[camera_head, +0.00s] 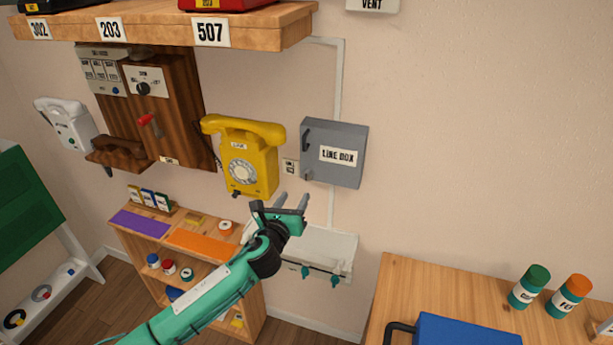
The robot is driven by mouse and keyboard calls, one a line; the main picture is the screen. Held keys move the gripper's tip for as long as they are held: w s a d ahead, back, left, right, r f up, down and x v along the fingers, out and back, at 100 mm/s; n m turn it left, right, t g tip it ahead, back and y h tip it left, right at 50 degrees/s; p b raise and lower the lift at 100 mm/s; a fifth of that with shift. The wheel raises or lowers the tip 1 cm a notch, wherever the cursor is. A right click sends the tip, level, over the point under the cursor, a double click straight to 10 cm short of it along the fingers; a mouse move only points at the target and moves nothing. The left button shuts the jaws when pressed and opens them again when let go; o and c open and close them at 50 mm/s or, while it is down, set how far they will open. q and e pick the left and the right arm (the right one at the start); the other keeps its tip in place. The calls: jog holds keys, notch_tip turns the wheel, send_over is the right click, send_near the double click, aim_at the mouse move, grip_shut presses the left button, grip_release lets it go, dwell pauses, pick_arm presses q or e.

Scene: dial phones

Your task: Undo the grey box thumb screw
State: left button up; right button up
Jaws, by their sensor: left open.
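The grey box (341,177), labelled LINE BOX, is fixed to the wall right of the yellow phone, its door shut. A small dark knob or latch shows on its upper left edge, and another small piece, perhaps the thumb screw (308,175), at its lower left; they are too small to tell for sure. My left gripper (292,200) is open and empty, below and left of the box, with its fingers pointing up and apart from it. My right gripper does not show.
The yellow phone (248,156) hangs close left of the box, with a small wall socket (290,167) between. A wooden table (400,290) with a blue case (465,332) stands at right. The wall right of the box is clear.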

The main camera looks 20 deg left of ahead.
aim_at(306, 177)
pick_arm(q)
jog(key=w+p, duration=0.1)
jog(key=w, duration=0.7)
jog(key=shift+w+d, duration=0.15)
jog(key=shift+w, duration=0.1)
jog(key=shift+w+p, duration=0.3)
jog(key=shift+w, duration=0.35)
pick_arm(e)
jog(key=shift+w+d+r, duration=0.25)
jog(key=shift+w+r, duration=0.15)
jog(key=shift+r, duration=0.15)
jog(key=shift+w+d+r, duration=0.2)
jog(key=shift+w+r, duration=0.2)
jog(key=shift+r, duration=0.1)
pick_arm(q)
jog(key=shift+f, duration=0.1)
jog(key=c, duration=1)
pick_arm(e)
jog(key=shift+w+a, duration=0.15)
